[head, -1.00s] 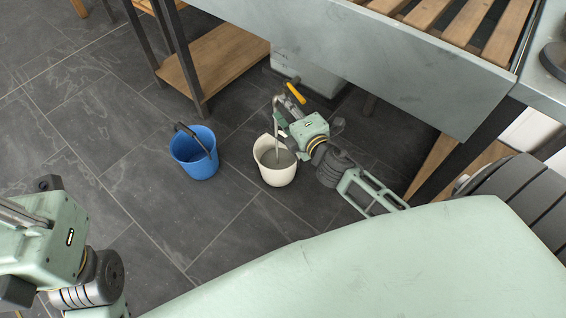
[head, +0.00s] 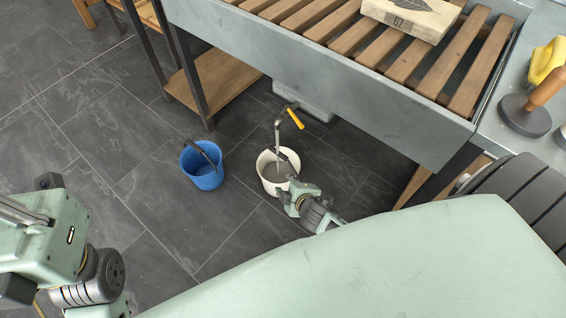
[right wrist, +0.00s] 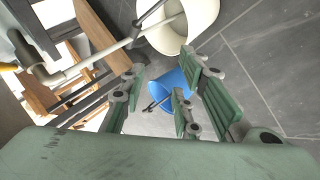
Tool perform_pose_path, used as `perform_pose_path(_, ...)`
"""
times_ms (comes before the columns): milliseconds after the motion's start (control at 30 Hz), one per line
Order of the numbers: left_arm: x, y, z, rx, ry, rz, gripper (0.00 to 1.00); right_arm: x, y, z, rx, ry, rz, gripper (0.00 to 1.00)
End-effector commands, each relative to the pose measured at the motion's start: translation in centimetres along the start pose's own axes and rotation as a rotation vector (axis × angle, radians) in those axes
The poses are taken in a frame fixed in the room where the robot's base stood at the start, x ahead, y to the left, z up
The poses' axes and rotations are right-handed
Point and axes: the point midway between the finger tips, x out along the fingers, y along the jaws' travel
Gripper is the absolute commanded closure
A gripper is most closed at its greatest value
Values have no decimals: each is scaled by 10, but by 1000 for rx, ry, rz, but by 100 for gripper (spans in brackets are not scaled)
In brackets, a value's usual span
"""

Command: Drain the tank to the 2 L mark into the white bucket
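The white bucket (head: 263,178) stands on the floor under the drain spout (head: 277,134), with grey liquid or shadow inside. The yellow tap handle (head: 296,119) sits at the top of that pipe and slants down to the right. The pale basin (head: 400,100) stands above; no 2 L mark can be made out. My right gripper (head: 287,194) is beside the bucket's near right side, clear of the handle. In the right wrist view its fingers (right wrist: 164,72) are apart and empty, with the white bucket (right wrist: 195,18) beyond. My left gripper's body (head: 45,240) shows at left; its fingers are unclear.
A blue bucket (head: 205,180) with a dark handle stands left of the white one. Wooden slats (head: 335,18) and a printed block (head: 410,14) lie on the basin. A wooden shelf (head: 222,80) stands behind.

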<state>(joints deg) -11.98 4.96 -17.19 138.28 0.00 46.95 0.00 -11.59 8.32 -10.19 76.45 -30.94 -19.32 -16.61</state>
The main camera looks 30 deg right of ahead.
Motion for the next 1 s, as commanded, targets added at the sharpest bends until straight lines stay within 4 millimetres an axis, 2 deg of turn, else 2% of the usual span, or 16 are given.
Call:
perform_pose_path(33, 12, 0, -2, 0, 0, 0, 100, -6, -7, -3, 29, -12, -28, 70)
perform_pose_path(100, 20, 0, -3, 0, 0, 0, 100, -9, -21, -3, 69, -29, -63, 70)
perform_pose_path(300, 40, -1, -5, 0, 0, 0, 100, -21, -58, -7, 170, -75, -154, 70)
perform_pose_path(500, 53, -1, -7, 0, 0, 0, 100, -31, -87, -10, 242, -111, -220, 70)
perform_pose_path(700, 58, -1, -8, 0, 0, 0, 100, -36, -100, -10, 272, -129, -250, 70)
perform_pose_path(1000, 58, -1, -8, 0, 0, 0, 100, -36, -102, -10, 276, -131, -253, 70)
